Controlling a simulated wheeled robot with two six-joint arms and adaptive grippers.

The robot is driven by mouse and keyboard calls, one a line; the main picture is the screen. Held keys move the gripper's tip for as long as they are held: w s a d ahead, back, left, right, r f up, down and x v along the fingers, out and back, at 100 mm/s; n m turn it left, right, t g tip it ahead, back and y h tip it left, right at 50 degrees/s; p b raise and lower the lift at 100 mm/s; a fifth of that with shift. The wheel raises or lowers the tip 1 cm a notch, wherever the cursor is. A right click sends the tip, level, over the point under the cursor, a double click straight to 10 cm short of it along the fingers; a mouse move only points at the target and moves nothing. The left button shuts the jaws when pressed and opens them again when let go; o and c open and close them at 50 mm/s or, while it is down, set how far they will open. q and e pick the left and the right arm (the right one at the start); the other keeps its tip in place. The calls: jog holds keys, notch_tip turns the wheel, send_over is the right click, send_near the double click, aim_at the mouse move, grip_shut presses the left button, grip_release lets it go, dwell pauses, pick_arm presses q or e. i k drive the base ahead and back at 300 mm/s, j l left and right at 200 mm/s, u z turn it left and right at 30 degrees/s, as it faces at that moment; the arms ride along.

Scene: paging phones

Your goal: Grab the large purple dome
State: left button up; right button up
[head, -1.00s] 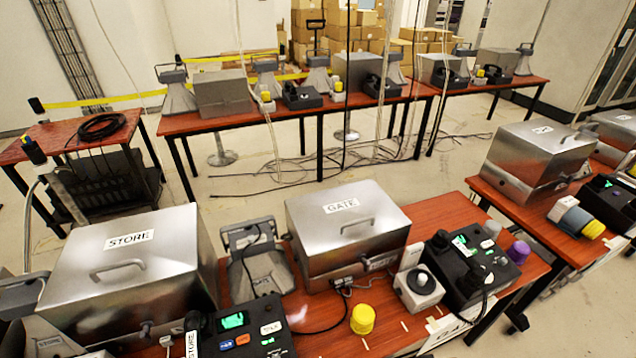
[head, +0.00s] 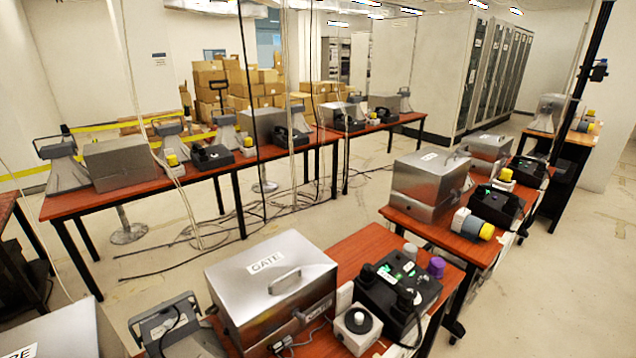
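A purple dome-shaped piece (head: 436,267) stands near the right end of the front red table (head: 370,243), just right of the black phone console (head: 398,290). A shorter grey piece (head: 410,250) stands behind the console, to the left of the purple one. No other purple dome shows. Neither of my grippers is in view.
A metal box labelled GATE (head: 270,282) and a white unit with a black round knob (head: 357,322) stand left of the console. Another red table (head: 440,232) to the right holds metal boxes and a grey-and-yellow cylinder (head: 472,224). Cables lie on the floor. Bare floor (head: 560,270) lies at right.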

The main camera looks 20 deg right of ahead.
aim_at(436, 268)
jog(key=k+z, duration=0.3)
jog(key=z, duration=0.15)
jog(key=k+z, duration=0.25)
jog(key=z, duration=0.15)
jog(key=k+l+z, duration=0.2)
jog(key=z, duration=0.25)
jog(key=i+l+u, duration=0.15)
jog(key=u, duration=0.2)
jog(key=i+l+u, duration=0.2)
jog(key=u, duration=0.15)
jog(key=i+l+u, duration=0.25)
jog(key=u, duration=0.15)
jog(key=i+l, duration=0.4)
jog(key=l, duration=0.25)
jog(key=i+l+u, duration=0.1)
jog(key=i+l, duration=0.25)
jog(key=l, duration=0.3)
jog(key=i+l+u, duration=0.1)
jog(key=l, duration=0.25)
jog(key=i+l, duration=0.45)
jog(key=l, duration=0.25)
